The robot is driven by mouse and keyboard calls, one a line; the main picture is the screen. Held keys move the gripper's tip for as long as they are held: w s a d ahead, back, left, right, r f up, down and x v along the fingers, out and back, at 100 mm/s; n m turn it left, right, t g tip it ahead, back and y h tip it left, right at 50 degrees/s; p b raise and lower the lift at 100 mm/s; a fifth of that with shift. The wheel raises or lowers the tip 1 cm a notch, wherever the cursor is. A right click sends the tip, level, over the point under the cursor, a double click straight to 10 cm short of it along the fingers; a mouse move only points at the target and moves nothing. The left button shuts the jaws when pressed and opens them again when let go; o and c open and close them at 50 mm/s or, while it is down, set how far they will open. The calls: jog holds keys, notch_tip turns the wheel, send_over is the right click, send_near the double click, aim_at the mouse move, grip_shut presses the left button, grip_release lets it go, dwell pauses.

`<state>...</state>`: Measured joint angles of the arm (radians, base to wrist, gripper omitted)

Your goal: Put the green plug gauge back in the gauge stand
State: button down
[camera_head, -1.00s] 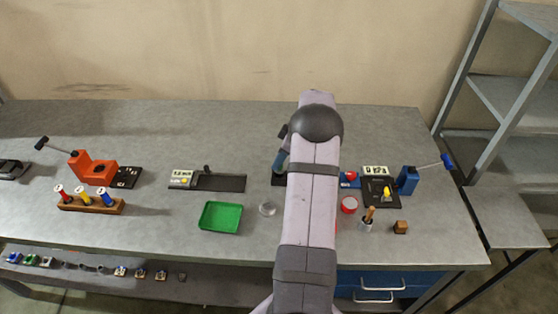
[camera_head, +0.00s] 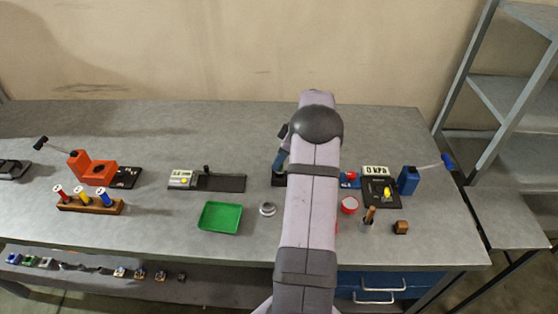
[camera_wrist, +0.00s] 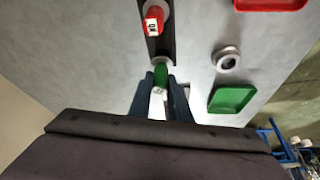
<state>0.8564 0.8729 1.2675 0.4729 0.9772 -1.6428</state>
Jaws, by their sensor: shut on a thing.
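In the wrist view my gripper (camera_wrist: 160,82) is shut on the green plug gauge (camera_wrist: 161,74). A pale end with a dark mark shows on the gauge near the fingers. The gauge stand (camera_head: 90,206) is a wooden block at the left of the bench in the head view.
A green tray (camera_head: 220,217) and a grey ring (camera_head: 267,209) lie mid-bench. A caliper-like display device (camera_head: 206,181) lies behind the tray. An orange-red device (camera_head: 92,168) stands behind the stand. A red-topped thing (camera_wrist: 154,18) stands on the dark strip (camera_wrist: 160,45).

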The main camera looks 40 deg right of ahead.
jog(key=shift+f+b, duration=1.3)
dwell(1.5)
dwell(0.5)
jog(key=c, duration=1)
grip_release()
jog(key=shift+r, duration=0.15)
jog(key=shift+r+p, duration=1.75)
jog(key=shift+r, duration=1.65)
